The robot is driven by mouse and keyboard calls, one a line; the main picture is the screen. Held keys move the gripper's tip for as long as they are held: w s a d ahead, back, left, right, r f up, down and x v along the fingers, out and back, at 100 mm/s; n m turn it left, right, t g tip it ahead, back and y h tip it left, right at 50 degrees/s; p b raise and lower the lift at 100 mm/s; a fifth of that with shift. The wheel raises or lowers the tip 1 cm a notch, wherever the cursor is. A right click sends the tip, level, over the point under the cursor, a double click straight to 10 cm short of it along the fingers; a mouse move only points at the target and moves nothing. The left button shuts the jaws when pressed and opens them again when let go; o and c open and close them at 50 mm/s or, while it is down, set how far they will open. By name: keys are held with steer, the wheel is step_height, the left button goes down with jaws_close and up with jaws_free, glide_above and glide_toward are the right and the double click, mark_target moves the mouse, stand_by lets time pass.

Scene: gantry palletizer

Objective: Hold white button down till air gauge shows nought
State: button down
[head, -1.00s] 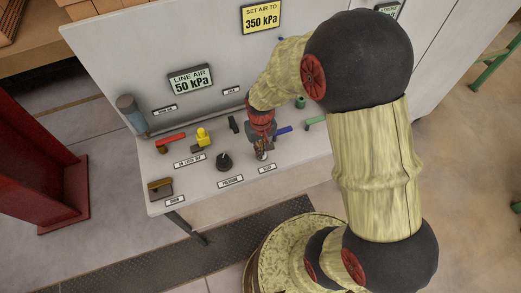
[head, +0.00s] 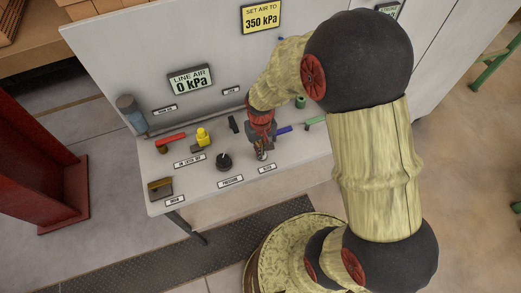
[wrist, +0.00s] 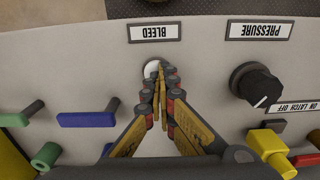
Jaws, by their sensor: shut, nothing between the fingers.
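The white button (wrist: 152,68) shows in the wrist view just under the BLEED label (wrist: 157,32). The shut fingertips of my gripper (wrist: 161,75) are at it and cover part of it. I cannot tell from the picture how far the button is pressed in. In the head view my gripper (head: 261,152) points down at the panel above the BLEED label, and the button is mostly hidden there. The air gauge (head: 190,80), marked LINE AIR, reads 0 kPa.
A black PRESSURE knob (wrist: 256,84) is close beside the button. A yellow block (head: 203,137), a red lever (head: 171,139), a blue lever (head: 284,130) and a green lever (head: 315,120) stand nearby. A yellow sign (head: 261,17) reads SET AIR TO 350 kPa.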

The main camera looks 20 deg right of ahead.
steer(key=shift+s+f, duration=0.4)
steer(key=shift+s, duration=0.15)
steer(key=shift+w+r+p, duration=0.1)
steer(key=shift+r+p, duration=0.15)
steer(key=shift+p, duration=0.05)
step_height(320, 180, up, 14)
steer(key=p, duration=0.3)
steer(key=shift+w, duration=0.45)
steer(key=shift+r, duration=0.1)
steer(key=s+r+t+b, duration=0.5)
steer(key=s+r+b, duration=0.4)
steer(key=s, duration=0.7)
step_height(320, 180, up, 2)
steer(key=shift+d+r+t, duration=0.1)
steer(key=shift+d+t, duration=0.2)
steer(key=shift+w, duration=0.1)
stand_by(1.1)
